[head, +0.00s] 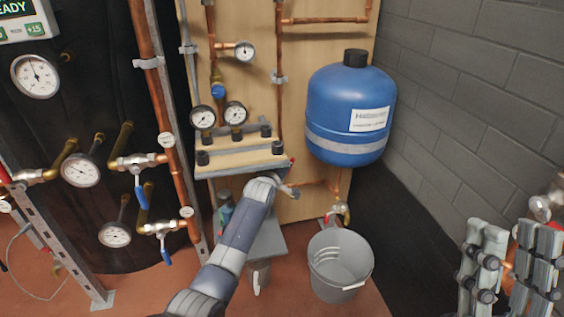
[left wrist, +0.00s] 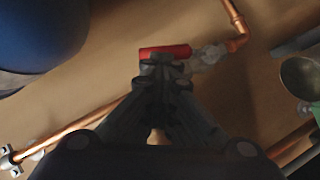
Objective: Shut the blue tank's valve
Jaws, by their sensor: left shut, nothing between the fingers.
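The blue tank (head: 345,95) hangs on the wooden panel, and its edge shows in the left wrist view (left wrist: 40,30). In the left wrist view a valve with a red handle (left wrist: 165,52) sits on a bent copper pipe. My left gripper (left wrist: 165,68) is shut and empty. Its tips overlap the handle's lower edge in that view; I cannot tell whether they touch. In the head view my left arm reaches the panel below and left of the tank, with a small red part (head: 292,160) just above its end. My right gripper (head: 510,265) is open and empty at lower right.
A grey bucket (head: 340,265) stands on the floor below the tank. Another red-handled fitting (head: 337,212) is above it. Gauges (head: 203,118) and blue-handled valves (head: 141,195) are to the left. A grey block wall (head: 480,100) bounds the right.

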